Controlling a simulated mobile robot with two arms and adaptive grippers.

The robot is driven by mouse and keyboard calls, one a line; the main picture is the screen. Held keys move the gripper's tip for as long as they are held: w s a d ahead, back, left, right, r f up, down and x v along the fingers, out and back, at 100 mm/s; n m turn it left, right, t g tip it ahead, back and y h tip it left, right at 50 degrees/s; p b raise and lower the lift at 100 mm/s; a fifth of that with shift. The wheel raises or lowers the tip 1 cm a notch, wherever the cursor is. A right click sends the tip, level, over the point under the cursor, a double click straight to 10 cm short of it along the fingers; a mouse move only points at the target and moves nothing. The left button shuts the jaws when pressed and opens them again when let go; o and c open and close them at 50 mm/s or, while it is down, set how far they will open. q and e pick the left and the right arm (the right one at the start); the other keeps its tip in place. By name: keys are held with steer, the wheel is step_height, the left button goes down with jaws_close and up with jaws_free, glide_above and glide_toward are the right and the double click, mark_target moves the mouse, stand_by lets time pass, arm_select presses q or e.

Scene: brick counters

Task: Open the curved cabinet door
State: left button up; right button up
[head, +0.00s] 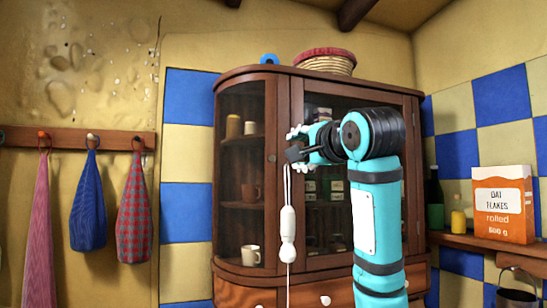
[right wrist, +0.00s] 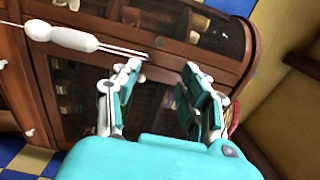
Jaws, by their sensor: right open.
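The dark wood cabinet (head: 284,140) has a curved glass door (head: 240,185) on its left side, which looks closed. Cups show behind the glass. My right gripper (head: 303,145) is in front of the cabinet, just right of the knob. In the right wrist view, my right gripper (right wrist: 161,67) is open, with nothing between its fingers. The curved door (right wrist: 185,18) shows beyond the fingertips, its knob (right wrist: 193,37) close ahead. I cannot tell the exact gap. My left gripper is not in view.
A white bulb-shaped object (head: 288,224) hangs on a cord below my right gripper; it also shows in the right wrist view (right wrist: 75,40). A basket (head: 326,64) sits on the cabinet. An oat flakes box (head: 503,203) stands on the right shelf. Cloths (head: 88,212) hang at left.

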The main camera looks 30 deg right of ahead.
mark_target(272, 159)
steer(key=p+x, duration=0.7)
steer(key=x, duration=0.8)
steer(key=shift+w+d+p, duration=0.1)
steer(key=shift+w+p, duration=0.05)
steer(key=shift+p, duration=0.2)
steer(key=shift+w+d+f, duration=0.15)
steer(key=shift+w+f, duration=0.05)
steer(key=shift+w, duration=0.4)
jaws_close()
